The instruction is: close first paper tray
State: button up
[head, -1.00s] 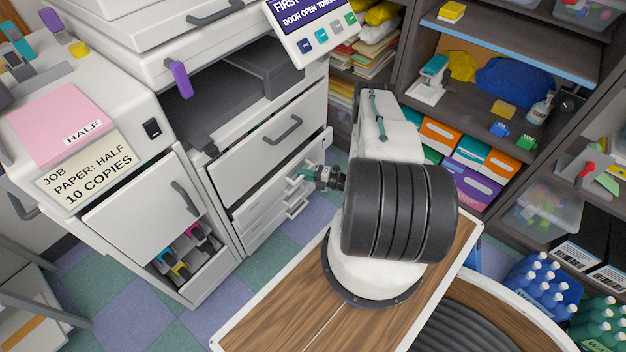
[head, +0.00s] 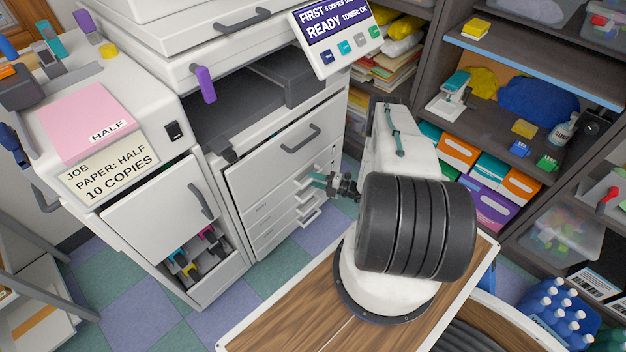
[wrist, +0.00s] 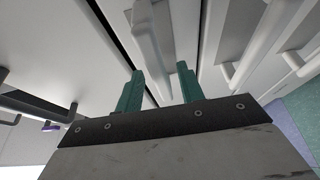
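The copier's first paper tray (head: 268,201) is the top one of several narrow white trays below a large drawer. Its front looks level with the trays under it in the head view. My gripper (head: 322,181) is in front of the tray handles, with its teal fingers pointing at the copier. In the wrist view my gripper (wrist: 160,72) has its fingers apart, with a pale handle (wrist: 151,40) seen between and beyond them. I cannot tell whether they touch it. The copier display (head: 335,35) reads READY and TONER: OK.
The large drawer (head: 270,165) with a grey handle is above the trays. A side cabinet door (head: 155,215) stands to the left, with toner cartridges (head: 186,265) in an opening. Shelves with boxes (head: 490,175) stand on the right.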

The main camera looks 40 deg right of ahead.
jog(key=v, duration=0.6)
jog(key=shift+s, duration=0.3)
jog(key=shift+d, duration=0.15)
